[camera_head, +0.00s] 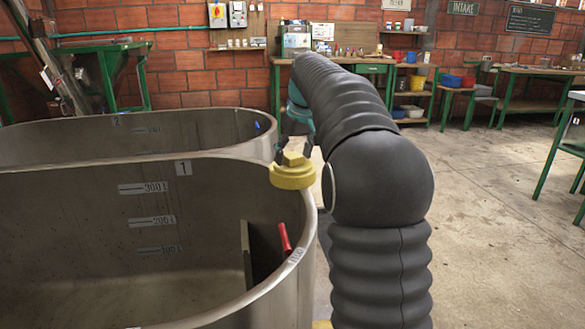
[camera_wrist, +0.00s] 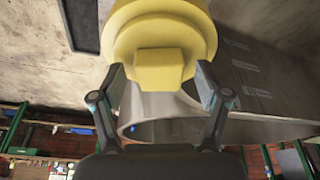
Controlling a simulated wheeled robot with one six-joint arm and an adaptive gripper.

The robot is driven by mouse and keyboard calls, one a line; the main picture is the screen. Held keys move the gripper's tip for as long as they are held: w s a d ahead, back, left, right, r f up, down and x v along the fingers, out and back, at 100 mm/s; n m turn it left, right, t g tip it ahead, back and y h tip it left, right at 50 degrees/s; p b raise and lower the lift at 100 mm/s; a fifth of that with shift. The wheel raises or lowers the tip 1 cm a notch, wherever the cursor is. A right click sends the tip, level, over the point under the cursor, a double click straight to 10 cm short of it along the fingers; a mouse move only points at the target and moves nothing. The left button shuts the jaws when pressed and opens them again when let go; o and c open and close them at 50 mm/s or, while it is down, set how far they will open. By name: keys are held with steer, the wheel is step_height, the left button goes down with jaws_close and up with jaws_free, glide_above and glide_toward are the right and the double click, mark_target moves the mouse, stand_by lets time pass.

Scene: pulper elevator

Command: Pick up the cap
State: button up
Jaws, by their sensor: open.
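The yellow cap (camera_head: 293,175) is a round, stepped disc with a blocky knob on top. In the head view it appears at the right rim of the tank marked 1; what supports it is hidden. My gripper (camera_head: 295,147) is just above and behind it in that view. In the wrist view the cap (camera_wrist: 160,25) fills the top middle. My gripper (camera_wrist: 160,78) is open there, with one finger on each side of the knob. Gaps show between the knob and both fingers.
The metal tank marked 1 (camera_head: 75,235) fills the lower left, with a red handle (camera_head: 285,238) inside its right wall. A second tank (camera_head: 75,143) stands behind it. Workbenches line the brick wall. The concrete floor (camera_head: 490,225) at right is clear.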

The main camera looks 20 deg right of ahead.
steer(key=c, duration=1.3)
steer(key=shift+c, duration=0.2)
steer(key=shift+r, duration=0.1)
